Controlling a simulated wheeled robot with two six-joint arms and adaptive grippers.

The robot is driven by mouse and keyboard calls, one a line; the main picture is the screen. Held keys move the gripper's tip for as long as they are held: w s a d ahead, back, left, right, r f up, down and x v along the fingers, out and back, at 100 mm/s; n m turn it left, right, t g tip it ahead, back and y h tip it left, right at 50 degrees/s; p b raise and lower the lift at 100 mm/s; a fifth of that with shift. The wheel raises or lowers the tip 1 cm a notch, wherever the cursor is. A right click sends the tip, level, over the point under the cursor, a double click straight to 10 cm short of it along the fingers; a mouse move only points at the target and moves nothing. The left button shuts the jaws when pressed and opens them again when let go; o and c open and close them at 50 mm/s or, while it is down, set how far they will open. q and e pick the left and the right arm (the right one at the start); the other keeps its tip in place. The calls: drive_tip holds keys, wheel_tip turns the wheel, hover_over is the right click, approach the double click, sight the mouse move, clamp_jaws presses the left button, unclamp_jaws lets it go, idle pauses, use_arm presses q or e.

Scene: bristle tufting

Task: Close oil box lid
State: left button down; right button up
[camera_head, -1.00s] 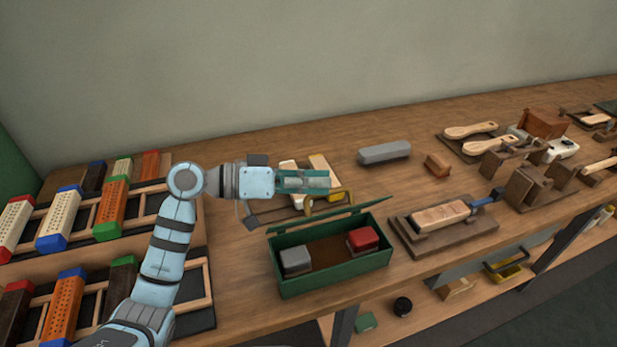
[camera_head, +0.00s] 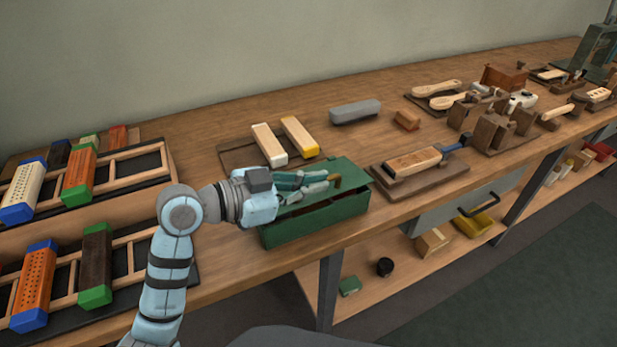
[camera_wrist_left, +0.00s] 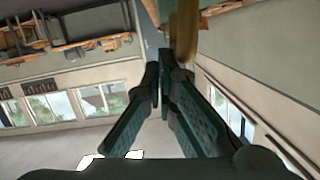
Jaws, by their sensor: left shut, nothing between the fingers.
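The green oil box (camera_head: 318,219) stands near the table's front edge. Its green lid (camera_head: 350,169) is tilted down over the box, and a dark gap shows between the lid and the front wall. The blocks inside are hidden. My left gripper (camera_head: 326,180) is shut and empty, lying across the top of the lid beside a brass tab (camera_head: 340,183). I cannot tell whether it presses on the lid. In the left wrist view its fingers (camera_wrist_left: 165,68) meet, with a brass-coloured piece (camera_wrist_left: 185,30) close by. My right gripper is out of view.
Two pale brush blocks (camera_head: 270,145) lie behind the box. A wooden block in a fixture (camera_head: 414,163) stands to its right, and racks of coloured blocks (camera_head: 97,263) to its left. A grey block (camera_head: 354,111) lies farther back. A shelf (camera_head: 410,268) runs below the table.

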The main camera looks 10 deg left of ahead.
use_arm(q)
drive_tip(key=shift+s+d+f, duration=0.1)
drive_tip(key=shift+f, duration=0.35)
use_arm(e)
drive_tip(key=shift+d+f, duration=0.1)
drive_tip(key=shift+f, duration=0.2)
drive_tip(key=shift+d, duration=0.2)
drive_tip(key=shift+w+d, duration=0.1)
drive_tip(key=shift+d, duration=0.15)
